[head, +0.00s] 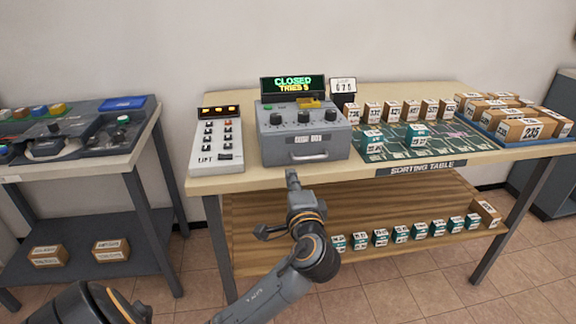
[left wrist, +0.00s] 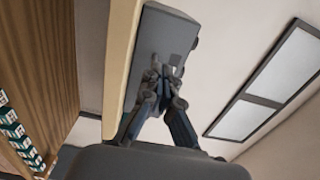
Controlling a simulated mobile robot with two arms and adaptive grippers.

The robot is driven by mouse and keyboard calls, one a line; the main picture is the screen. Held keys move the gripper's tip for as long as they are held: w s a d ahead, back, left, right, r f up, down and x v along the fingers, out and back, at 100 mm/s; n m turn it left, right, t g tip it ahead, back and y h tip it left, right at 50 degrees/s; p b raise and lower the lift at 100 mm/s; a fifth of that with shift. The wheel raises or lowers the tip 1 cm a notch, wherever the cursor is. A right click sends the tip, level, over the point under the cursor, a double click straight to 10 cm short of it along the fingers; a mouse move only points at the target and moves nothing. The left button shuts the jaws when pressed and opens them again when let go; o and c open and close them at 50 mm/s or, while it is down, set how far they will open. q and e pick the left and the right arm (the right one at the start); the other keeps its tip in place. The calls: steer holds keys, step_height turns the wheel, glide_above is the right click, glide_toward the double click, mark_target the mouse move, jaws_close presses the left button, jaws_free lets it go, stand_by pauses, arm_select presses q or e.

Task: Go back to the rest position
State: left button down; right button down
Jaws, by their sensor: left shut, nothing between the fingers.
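My left gripper (head: 293,176) is in front of the grey cash box (head: 290,150), just below its handle and near the table's front edge. The left wrist view shows its fingers (left wrist: 162,75) closed together with nothing between them. The cash box front (left wrist: 172,32) is beyond the fingertips; I cannot tell if they touch it. The cash box has knobs and a display (head: 293,86) reading "CLOSED" and "TRIES 5". My right gripper is not in view.
The sorting table (head: 245,180) also holds a lift panel (head: 218,142) and a green mat (head: 450,140) with boxes. Several small boxes stand on its lower shelf (head: 262,235). A workbench (head: 130,150) stands at left, with a floor gap between.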

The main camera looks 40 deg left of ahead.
arm_select(q)
steer(key=shift+v, duration=1.6)
